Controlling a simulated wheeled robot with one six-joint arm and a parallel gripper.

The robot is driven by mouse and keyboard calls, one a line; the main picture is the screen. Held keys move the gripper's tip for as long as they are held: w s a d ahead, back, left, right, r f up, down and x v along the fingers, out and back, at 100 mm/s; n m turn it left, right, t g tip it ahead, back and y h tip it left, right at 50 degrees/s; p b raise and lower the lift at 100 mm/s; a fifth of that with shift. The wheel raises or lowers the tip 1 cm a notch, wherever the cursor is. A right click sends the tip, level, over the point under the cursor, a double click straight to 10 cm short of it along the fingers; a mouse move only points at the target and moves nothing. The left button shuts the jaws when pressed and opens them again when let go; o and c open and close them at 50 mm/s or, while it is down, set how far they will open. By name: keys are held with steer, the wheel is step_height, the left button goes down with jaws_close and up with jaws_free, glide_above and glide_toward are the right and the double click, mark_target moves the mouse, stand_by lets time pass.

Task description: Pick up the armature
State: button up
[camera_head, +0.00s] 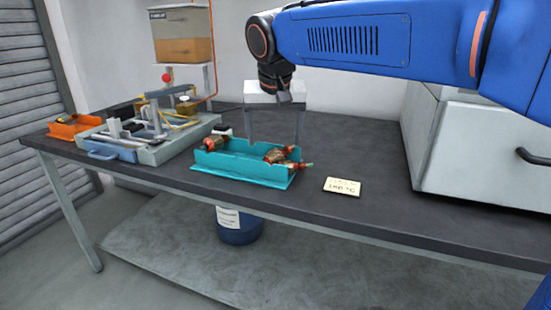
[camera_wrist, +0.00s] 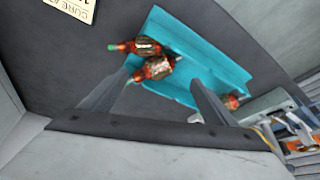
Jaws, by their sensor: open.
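A teal tray (camera_head: 236,170) on the dark bench holds copper-wound armatures with orange-red ends. Two lie close together at its right end, one (camera_head: 276,156) in front of my gripper in the head view and one (camera_head: 296,165) with a green tip reaching past the tray's end. Another armature (camera_head: 214,143) lies at the left end. My gripper (camera_head: 273,141) points down over the tray's right half, open and empty. In the wrist view, the paired armatures, the green-tipped one (camera_wrist: 143,47) and its neighbour (camera_wrist: 156,69), show near and beyond the fingertips (camera_wrist: 164,72). The left-end armature (camera_wrist: 232,101) is partly hidden behind a finger.
A winding fixture (camera_head: 165,135) stands left of the tray, with an orange bin (camera_head: 74,129) beyond it. A small label card (camera_head: 342,186) lies right of the tray. A large grey cabinet (camera_head: 480,150) stands at the right. The bench between tray and cabinet is mostly clear.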

mark_target(276, 152)
steer(key=x, duration=0.3)
steer(key=shift+d, duration=0.1)
steer(key=shift+d+x, duration=0.15)
steer(key=shift+x, duration=1.2)
steer(key=shift+d+x, duration=0.2)
steer(key=shift+x, duration=1.15)
steer(key=shift+c, duration=0.4)
